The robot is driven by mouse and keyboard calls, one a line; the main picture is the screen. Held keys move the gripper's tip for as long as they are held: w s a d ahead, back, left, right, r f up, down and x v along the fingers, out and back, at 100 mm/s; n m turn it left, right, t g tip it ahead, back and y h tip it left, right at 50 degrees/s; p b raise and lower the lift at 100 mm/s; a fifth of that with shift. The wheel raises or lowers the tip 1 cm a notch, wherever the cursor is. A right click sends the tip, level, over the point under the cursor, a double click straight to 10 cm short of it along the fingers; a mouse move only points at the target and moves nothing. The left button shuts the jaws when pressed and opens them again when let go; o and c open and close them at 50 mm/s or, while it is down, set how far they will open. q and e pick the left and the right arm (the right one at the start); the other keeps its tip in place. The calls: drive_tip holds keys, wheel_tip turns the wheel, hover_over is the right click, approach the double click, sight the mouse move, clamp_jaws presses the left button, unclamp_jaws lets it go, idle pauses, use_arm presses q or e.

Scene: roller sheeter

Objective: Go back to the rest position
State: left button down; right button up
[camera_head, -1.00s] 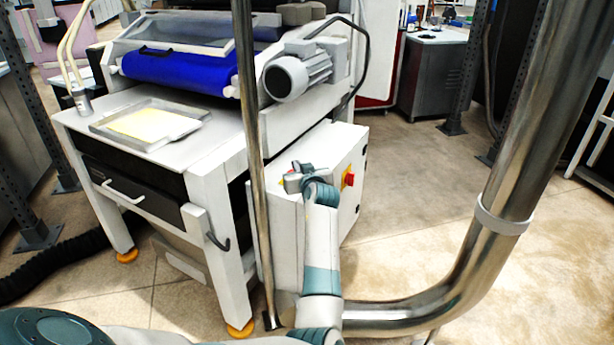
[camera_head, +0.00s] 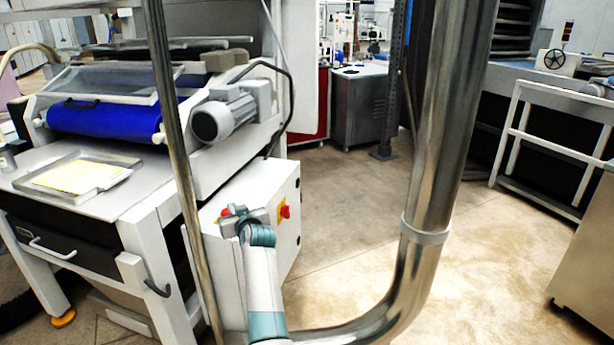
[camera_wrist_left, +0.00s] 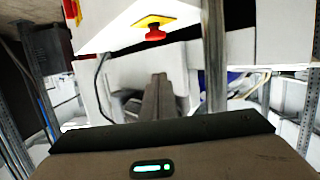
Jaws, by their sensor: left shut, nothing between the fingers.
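My left gripper (camera_head: 238,214) is in front of the white control box (camera_head: 276,200) of the roller sheeter, at the end of my left arm. Its dark fingers are pressed together in the left wrist view (camera_wrist_left: 157,98), with nothing between them. The box carries a red knob on a yellow plate (camera_head: 284,212), just right of the gripper. A red knob on a yellow plate (camera_wrist_left: 155,30) also shows at the top of the left wrist view, apart from the fingers. My right gripper is in neither view.
The sheeter's blue roller (camera_head: 105,118), motor (camera_head: 225,115) and metal tray with a yellow sheet (camera_head: 84,176) are at left. A thin metal post (camera_head: 172,130) and a thick bent pipe (camera_head: 447,140) stand close by. Open floor (camera_head: 340,190) lies behind the pipe. A white rack (camera_head: 530,150) stands at right.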

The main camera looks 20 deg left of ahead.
use_arm(q)
drive_tip(key=s+d+f+m+h, duration=0.35)
drive_tip(key=d+f, duration=0.25)
drive_tip(key=f, duration=0.6)
drive_tip(key=s+d+f+m+h, duration=0.2)
drive_tip(key=s+d+f, duration=0.35)
drive_tip(key=f, duration=0.65)
drive_tip(key=s+d+f+m+h, duration=0.2)
drive_tip(key=s+d+f+m, duration=0.15)
drive_tip(key=d+f, duration=0.6)
drive_tip(key=s+d+f+m+g+h, duration=0.1)
drive_tip(key=s+d+f, duration=0.3)
drive_tip(key=s+f, duration=0.4)
drive_tip(key=s+d+f+m+g+h, duration=0.1)
drive_tip(key=s+d+f, duration=0.3)
drive_tip(key=s, duration=1.2)
drive_tip(key=s+d+f+m+g+h, duration=0.1)
drive_tip(key=s+d+f+g+h, duration=0.2)
drive_tip(key=s+f, duration=0.9)
drive_tip(key=shift+s+d+f, duration=0.3)
drive_tip(key=shift+s+d, duration=0.1)
drive_tip(key=shift+s, duration=0.15)
drive_tip(key=shift+a, duration=0.15)
